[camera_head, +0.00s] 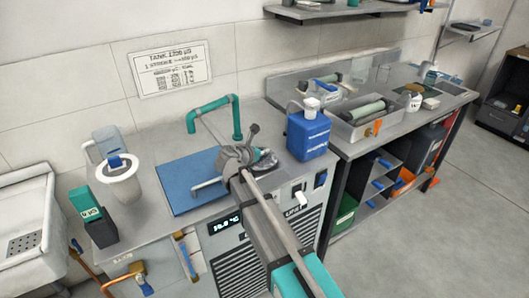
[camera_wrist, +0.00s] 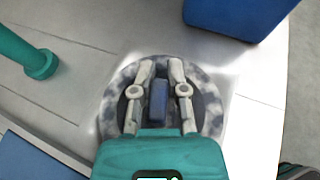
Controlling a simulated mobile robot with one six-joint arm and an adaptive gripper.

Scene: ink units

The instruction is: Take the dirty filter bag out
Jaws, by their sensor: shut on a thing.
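In the wrist view my gripper (camera_wrist: 160,68) reaches down over a round opening in the grey worktop. Its two pale fingers are closed around a dark blue upright tab (camera_wrist: 158,103). A mottled grey and white ring, seemingly the dirty filter bag (camera_wrist: 209,108), surrounds the tab and lies around the fingers. How the tab joins it, and how deep the bag sits, is hidden. In the head view my gripper (camera_head: 238,160) is at the worktop beside the blue jug, with part of the mottled bag (camera_head: 265,160) showing to its right.
A blue jug (camera_head: 309,135) stands close on the right. A teal pipe (camera_head: 213,105) rises behind, and a blue mat (camera_head: 187,185) lies to the left. A white pail (camera_head: 120,188) and a teal-topped box (camera_head: 92,215) stand farther left. Another bench (camera_head: 345,150) is at right.

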